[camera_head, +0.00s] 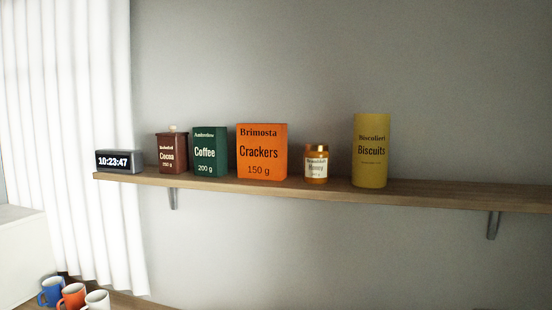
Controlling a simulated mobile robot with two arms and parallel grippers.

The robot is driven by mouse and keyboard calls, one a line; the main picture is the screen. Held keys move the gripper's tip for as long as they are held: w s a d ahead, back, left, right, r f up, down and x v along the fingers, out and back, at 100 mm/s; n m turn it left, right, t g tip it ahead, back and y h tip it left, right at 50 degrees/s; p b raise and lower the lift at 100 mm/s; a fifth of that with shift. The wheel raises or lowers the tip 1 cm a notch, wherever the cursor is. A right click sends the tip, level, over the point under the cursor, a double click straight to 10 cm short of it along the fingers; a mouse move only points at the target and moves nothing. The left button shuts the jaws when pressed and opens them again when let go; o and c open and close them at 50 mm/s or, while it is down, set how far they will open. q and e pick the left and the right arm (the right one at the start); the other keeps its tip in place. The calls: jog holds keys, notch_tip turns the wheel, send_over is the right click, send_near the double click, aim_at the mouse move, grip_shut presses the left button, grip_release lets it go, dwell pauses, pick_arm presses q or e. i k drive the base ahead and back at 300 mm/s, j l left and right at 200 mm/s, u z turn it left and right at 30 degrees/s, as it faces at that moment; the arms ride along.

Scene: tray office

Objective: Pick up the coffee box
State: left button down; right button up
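The coffee box (209,163) is dark green with white lettering and "200 g" on its front. It stands upright on the wooden wall shelf (420,195), between the brown cocoa container (172,157) on its left and the orange crackers box (262,153) on its right. A small gap shows between it and the crackers box. The cocoa container is very close to its left side. Neither my left nor my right gripper is in view.
On the shelf also stand a digital clock (119,161) at the left end, a honey jar (316,165) and a yellow biscuits tin (370,151). The shelf's right part is bare. Below left are a blue mug (50,292), an orange mug (72,296) and a white mug (97,300). A white curtain (105,120) hangs left.

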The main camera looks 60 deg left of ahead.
aim_at(209, 144)
jog(key=u, duration=2.45)
